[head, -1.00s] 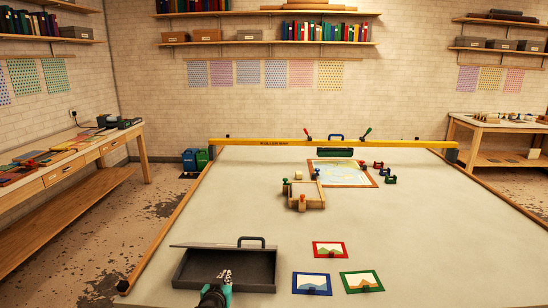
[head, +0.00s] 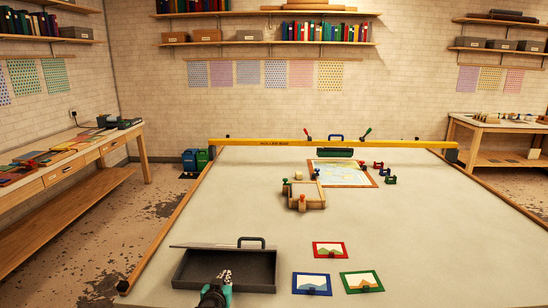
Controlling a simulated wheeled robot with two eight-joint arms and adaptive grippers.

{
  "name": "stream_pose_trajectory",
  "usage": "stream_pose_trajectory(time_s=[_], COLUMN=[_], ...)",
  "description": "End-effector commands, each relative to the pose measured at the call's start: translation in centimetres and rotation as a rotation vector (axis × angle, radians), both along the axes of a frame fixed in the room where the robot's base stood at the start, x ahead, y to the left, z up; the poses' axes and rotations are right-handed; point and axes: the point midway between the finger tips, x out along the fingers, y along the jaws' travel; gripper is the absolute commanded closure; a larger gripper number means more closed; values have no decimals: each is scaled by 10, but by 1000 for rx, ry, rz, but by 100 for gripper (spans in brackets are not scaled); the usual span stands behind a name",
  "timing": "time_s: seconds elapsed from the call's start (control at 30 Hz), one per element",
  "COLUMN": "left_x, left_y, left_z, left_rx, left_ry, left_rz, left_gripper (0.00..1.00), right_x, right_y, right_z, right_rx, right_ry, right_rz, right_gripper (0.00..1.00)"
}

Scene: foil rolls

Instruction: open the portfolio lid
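The portfolio (head: 255,285) is a dark grey, shallow case at the near left of the large table. Its dark inside shows. A thin lid (head: 200,246) shows nearly edge-on along the far side and sticks out a little past the left end. A dark handle (head: 252,241) stands at the far edge. My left gripper (head: 226,281), black with teal parts, reaches in from the bottom edge over the near side of the case. Its fingertips are small and dark against the case, so I cannot tell their opening or any contact. My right gripper is not in view.
Red (head: 330,250), blue (head: 312,284) and green (head: 361,282) framed pictures lie right of the portfolio. A wooden block fixture (head: 306,197) and a framed map (head: 343,174) lie farther back. A yellow bar (head: 330,143) spans the far edge. The table's right side is clear.

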Motion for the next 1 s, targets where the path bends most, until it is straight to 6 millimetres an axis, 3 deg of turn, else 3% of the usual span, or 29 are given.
stream_pose_trajectory(time_s=[0.3, 1.0], left_x=[3, 52], left_y=[0, -2], left_z=[0, 0], left_rx=[0, 0], left_ry=[0, 0], left_rz=[0, 0], left_gripper=[100, 100], right_x=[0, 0], right_y=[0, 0], right_z=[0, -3], right_rx=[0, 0], right_ry=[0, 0], right_rz=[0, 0], right_gripper=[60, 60])
